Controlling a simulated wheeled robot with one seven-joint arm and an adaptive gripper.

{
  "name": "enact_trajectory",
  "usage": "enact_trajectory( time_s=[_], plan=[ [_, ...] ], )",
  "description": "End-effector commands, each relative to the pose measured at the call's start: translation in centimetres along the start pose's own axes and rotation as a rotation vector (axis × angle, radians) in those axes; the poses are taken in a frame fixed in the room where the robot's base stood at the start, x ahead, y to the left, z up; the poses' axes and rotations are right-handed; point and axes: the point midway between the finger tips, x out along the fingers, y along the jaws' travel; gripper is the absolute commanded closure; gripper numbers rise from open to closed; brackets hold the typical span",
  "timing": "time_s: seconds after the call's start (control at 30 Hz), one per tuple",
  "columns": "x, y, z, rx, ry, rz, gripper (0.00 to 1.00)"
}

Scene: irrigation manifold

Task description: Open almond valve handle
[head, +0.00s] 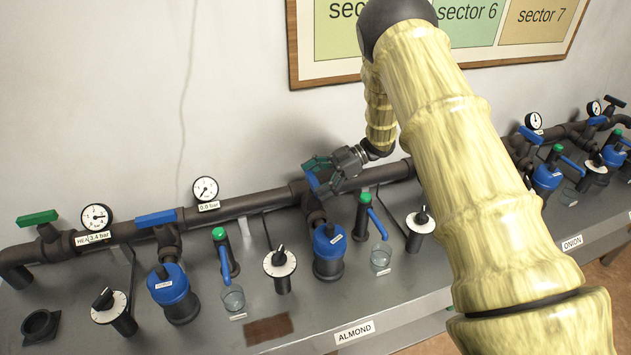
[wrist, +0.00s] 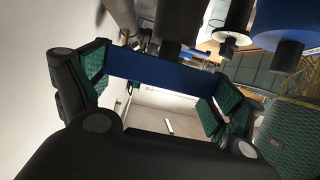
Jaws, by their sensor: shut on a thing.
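The almond valve handle (head: 312,181) is a blue lever on the dark main pipe, above a blue-topped filter (head: 329,240) and the ALMOND label (head: 354,331). My gripper (head: 320,174) reaches it from the right and is shut on it, hiding much of the lever in the head view. In the wrist view the blue handle (wrist: 155,73) spans between the green-padded fingers of my gripper (wrist: 158,85). The handle's exact angle to the pipe is hard to tell.
A 0.0 bar gauge (head: 205,189) stands left of the valve. Another blue handle (head: 155,218) and a green handle (head: 37,218) are farther left. Dials, green-capped taps and cups crowd the grey bench (head: 405,285). The wall (head: 120,110) is close behind the pipe.

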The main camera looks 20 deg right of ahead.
Motion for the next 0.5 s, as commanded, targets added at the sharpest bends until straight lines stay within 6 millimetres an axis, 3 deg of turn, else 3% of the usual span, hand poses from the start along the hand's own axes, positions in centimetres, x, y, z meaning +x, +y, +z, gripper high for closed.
enact_trajectory(
  time_s=[0.03, 0.07, 0.5],
  plan=[
    [-0.10, 0.12, -0.15, -0.004, 0.000, 0.002, 0.31],
    [-0.10, 0.12, -0.15, -0.004, 0.000, 0.002, 0.02],
    [-0.27, 0.05, -0.06, -0.001, 0.000, 0.002, 0.00]
  ],
)
